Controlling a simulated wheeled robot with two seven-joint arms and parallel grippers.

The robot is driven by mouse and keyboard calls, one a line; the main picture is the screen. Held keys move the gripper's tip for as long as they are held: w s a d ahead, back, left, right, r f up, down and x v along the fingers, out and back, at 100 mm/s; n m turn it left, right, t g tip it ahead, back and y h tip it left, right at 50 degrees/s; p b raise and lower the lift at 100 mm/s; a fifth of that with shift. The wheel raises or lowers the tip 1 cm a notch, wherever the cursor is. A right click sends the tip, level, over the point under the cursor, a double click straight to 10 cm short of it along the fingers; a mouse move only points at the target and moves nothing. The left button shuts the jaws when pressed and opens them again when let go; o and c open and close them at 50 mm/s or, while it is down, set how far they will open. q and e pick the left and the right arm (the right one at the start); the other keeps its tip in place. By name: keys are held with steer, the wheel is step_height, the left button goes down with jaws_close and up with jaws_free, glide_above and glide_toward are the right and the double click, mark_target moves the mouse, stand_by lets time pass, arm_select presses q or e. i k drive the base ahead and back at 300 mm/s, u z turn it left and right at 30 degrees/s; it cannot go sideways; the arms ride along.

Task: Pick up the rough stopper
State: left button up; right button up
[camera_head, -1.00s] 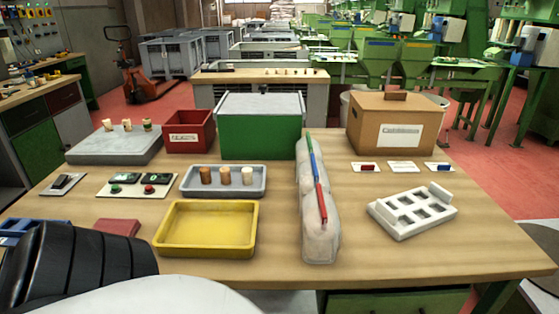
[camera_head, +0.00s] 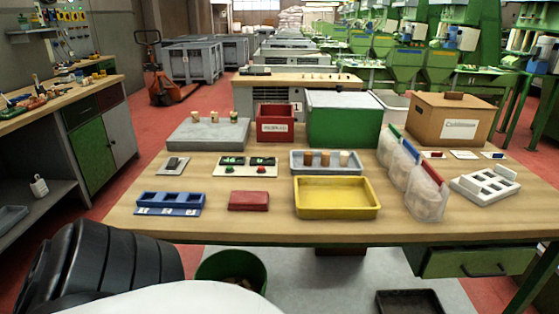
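Three stoppers stand upright in a row in the grey tray (camera_head: 354,172) behind the yellow tray: a darker brown one (camera_head: 308,158), a brown one (camera_head: 325,159) and a pale one (camera_head: 345,158). Three more small stopper-like pieces (camera_head: 210,117) stand on the grey slab (camera_head: 205,135) at the back left of the table. I cannot tell at this size which stopper is the rough one. Neither of my grippers is in view.
A yellow tray (camera_head: 336,212), red block (camera_head: 249,201) and blue holder (camera_head: 168,210) line the table's (camera_head: 280,228) front. Behind are a red bin (camera_head: 276,134) and green box (camera_head: 343,134). Clear bags (camera_head: 427,205) stand right. A green bucket (camera_head: 230,268) is below the front edge.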

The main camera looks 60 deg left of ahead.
mark_target(307, 162)
steer(key=u, duration=1.75)
